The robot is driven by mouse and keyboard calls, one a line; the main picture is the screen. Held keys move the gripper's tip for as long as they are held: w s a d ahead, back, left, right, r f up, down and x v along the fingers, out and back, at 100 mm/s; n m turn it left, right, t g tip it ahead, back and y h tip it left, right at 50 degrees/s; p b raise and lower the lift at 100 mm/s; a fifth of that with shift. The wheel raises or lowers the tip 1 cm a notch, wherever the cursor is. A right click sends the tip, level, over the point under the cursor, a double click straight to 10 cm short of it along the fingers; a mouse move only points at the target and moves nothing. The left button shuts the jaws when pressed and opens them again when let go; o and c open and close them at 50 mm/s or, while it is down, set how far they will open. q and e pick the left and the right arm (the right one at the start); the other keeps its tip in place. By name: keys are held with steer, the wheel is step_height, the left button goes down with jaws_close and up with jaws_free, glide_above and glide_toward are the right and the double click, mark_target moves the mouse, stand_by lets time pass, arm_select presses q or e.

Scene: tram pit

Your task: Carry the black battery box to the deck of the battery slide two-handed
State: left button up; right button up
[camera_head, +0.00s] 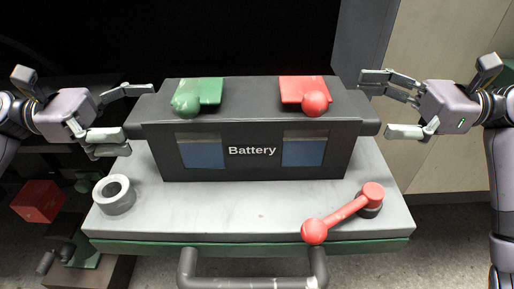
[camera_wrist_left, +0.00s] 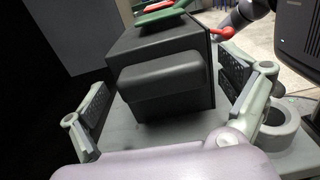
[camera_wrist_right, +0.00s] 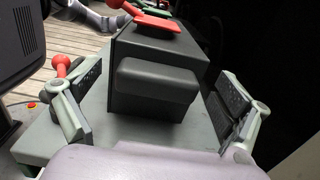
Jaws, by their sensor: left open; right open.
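The black battery box (camera_head: 251,152), marked "Battery", stands upright on the pale grey deck (camera_head: 240,215) of the slide. It has a green terminal lever (camera_head: 200,92) at top left and a red one (camera_head: 305,92) at top right. A dark side handle juts from each end. My left gripper (camera_head: 140,118) is open at the left end; the left wrist view shows the left handle (camera_wrist_left: 162,80) between its spread fingers. My right gripper (camera_head: 372,103) is open at the right end, with the right handle (camera_wrist_right: 158,85) between its fingers in the right wrist view. Neither visibly grips it.
A grey ring-shaped socket (camera_head: 113,195) stands at the deck's left front. A red lever (camera_head: 343,215) lies across the right front. A grey push bar (camera_head: 252,282) is at the front. A red block (camera_head: 38,201) sits low at the left. A beige panel (camera_head: 445,95) stands at the right.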

arm_select(q)
steer(key=shift+w+a+f, duration=0.2)
steer(key=shift+a+f, duration=0.35)
steer(key=shift+f, duration=0.1)
arm_select(e)
steer(key=shift+d+f, duration=0.15)
steer(key=shift+f, duration=0.05)
steer(key=shift+w+a+r, duration=0.15)
steer(key=shift+w+a, duration=0.1)
steer(key=shift+a, duration=0.25)
arm_select(q)
steer(key=a+r, duration=0.1)
steer(key=a, duration=0.6)
steer(key=shift+r, duration=0.15)
arm_select(e)
step_height(320, 180, up, 10)
arm_select(q)
steer(key=shift+s, duration=0.1)
steer(key=shift+o, duration=0.6)
arm_select(e)
steer(key=shift+o, duration=0.6)
arm_select(q)
steer(key=s+a, duration=0.2)
steer(key=s, duration=0.5)
steer(key=shift+a, duration=0.4)
